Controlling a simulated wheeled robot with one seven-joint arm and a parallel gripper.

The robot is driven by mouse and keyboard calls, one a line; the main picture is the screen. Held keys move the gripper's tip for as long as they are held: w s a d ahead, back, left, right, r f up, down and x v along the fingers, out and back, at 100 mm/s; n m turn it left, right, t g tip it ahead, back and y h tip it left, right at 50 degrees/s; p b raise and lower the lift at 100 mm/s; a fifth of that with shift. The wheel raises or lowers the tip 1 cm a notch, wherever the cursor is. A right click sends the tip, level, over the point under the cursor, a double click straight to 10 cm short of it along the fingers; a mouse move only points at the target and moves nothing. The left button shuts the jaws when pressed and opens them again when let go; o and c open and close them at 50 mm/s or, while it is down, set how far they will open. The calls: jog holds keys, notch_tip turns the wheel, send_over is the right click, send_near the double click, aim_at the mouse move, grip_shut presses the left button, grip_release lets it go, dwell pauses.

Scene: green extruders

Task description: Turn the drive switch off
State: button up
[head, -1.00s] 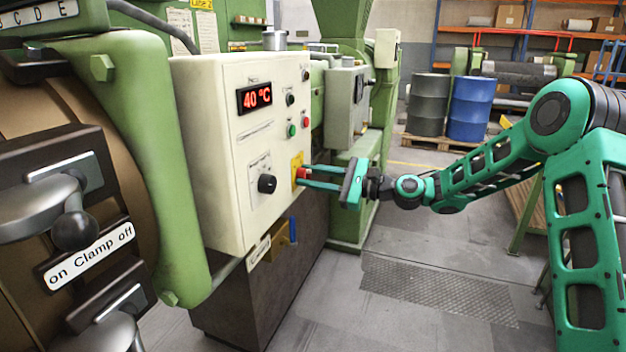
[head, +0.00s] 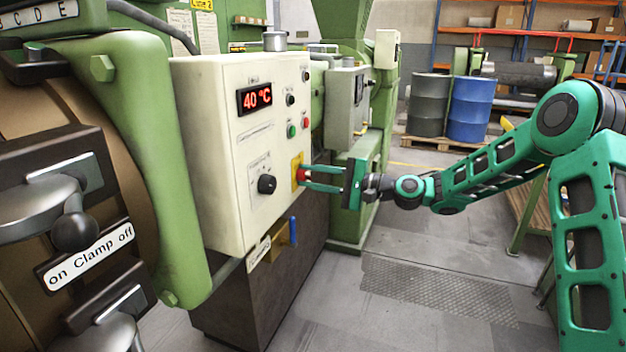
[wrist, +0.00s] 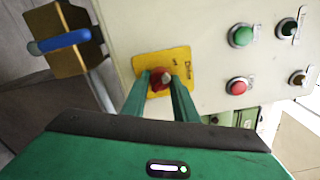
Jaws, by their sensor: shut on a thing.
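The drive switch is a red knob (head: 301,175) on a yellow plate (head: 296,160) at the lower right of the cream control box (head: 215,150). In the wrist view the red knob (wrist: 159,76) sits on the yellow plate (wrist: 150,62), which carries a label reading "Drive". My gripper (head: 306,178) reaches it from the right, and its two green fingers are shut on the knob. In the wrist view the fingertips (wrist: 162,82) lie on either side of it. The fingers partly hide the knob, and I cannot tell its exact setting.
Above the switch are a green button (wrist: 241,35) and a red button (wrist: 239,85). A black dial (head: 267,184) is left of it, below the "40 °C" display (head: 254,98). A blue handle (wrist: 60,41) sticks out below the box.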

jog(key=shift+s+a+f, duration=0.1)
jog(key=shift+s+a, duration=0.1)
jog(key=o, duration=1.1)
jog(key=shift+c, duration=0.2)
jog(key=shift+w, duration=0.1)
jog(key=shift+d, duration=0.15)
jog(key=shift+d, duration=0.25)
jog(key=v, duration=1)
